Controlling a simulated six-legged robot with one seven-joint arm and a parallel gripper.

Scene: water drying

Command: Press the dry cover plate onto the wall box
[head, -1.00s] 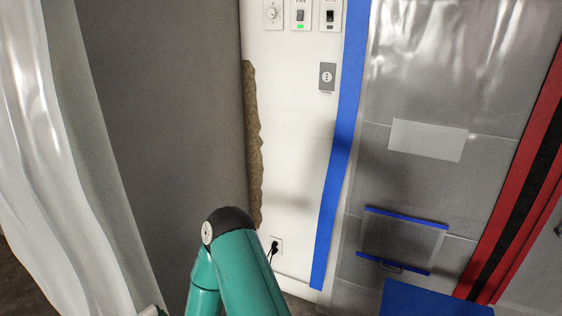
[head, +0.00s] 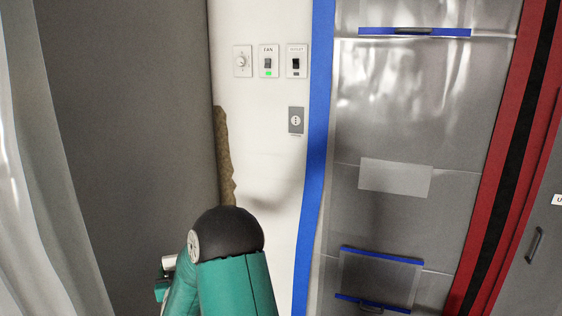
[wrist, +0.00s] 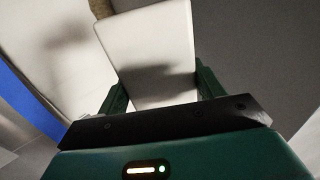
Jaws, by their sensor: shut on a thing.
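A pale, flat rectangular plate (wrist: 150,50) with rounded corners is held between the two green fingers of my gripper (wrist: 160,90) in the wrist view. The gripper is shut on the plate, which reaches out past the fingertips. Its far face is hidden, and I cannot tell whether it is dry. In the head view my arm hides the gripper and plate. A grey box with a round fitting (head: 296,120) is on the white wall (head: 270,150), above and right of my arm. I cannot tell whether it is the wall box. The plate is not seen against it.
A dial (head: 242,61), a fan switch (head: 268,61) and another switch (head: 297,60) sit above the grey box. Blue tape (head: 318,150) borders clear plastic sheeting (head: 400,130) on the right. A brown ragged strip (head: 224,155) and grey wall (head: 130,130) lie left.

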